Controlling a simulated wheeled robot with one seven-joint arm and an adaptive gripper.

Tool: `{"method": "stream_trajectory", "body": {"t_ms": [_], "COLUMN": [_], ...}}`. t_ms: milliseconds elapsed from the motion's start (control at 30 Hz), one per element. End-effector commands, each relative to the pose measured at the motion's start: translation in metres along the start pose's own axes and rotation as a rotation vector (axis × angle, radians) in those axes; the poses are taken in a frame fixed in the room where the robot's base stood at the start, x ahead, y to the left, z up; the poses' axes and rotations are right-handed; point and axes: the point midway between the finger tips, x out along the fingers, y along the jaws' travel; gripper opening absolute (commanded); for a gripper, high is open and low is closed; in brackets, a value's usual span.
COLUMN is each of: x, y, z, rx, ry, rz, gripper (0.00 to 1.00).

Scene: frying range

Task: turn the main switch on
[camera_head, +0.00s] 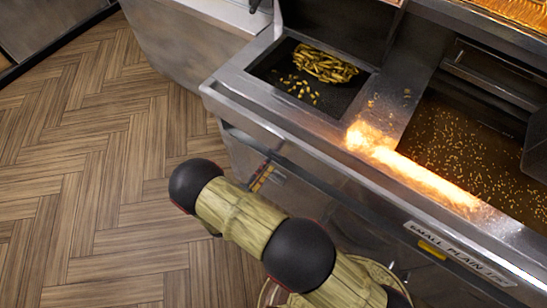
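I cannot make out the main switch in this view. The front panel of the steel frying range (300,135) is partly covered by my arm. On that panel, just above my arm, is a small yellow-and-dark marked patch (262,176), too small to read. My arm, with black round joints and yellow-green sleeves, reaches from the bottom edge up and left in front of the range.
A flame-like glow (410,168) runs along the range's top ledge. A dark pan (280,85) holds fries at the back left. A wide vat (470,135) with floating bits is at right. A label (455,252) marks the front edge. Wooden floor (80,190) at left is clear.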

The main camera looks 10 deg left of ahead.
Motion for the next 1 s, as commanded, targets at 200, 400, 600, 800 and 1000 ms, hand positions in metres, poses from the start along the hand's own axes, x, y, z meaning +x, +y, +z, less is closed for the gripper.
{"method": "stream_trajectory", "body": {"t_ms": [200, 400, 600, 800, 1000], "x": [0.035, 0.05, 0.052, 0.052, 0.052], "y": [-0.002, -0.001, 0.0, 0.0, 0.0], "z": [0.001, 0.001, 0.001, 0.001, 0.001], "rx": [-0.001, -0.002, -0.002, -0.002, -0.002], "ry": [-0.004, -0.002, -0.002, -0.002, -0.002], "rz": [-0.001, -0.001, -0.002, -0.001, -0.001], "gripper": [0.35, 0.35, 0.35, 0.29, 0.18]}}
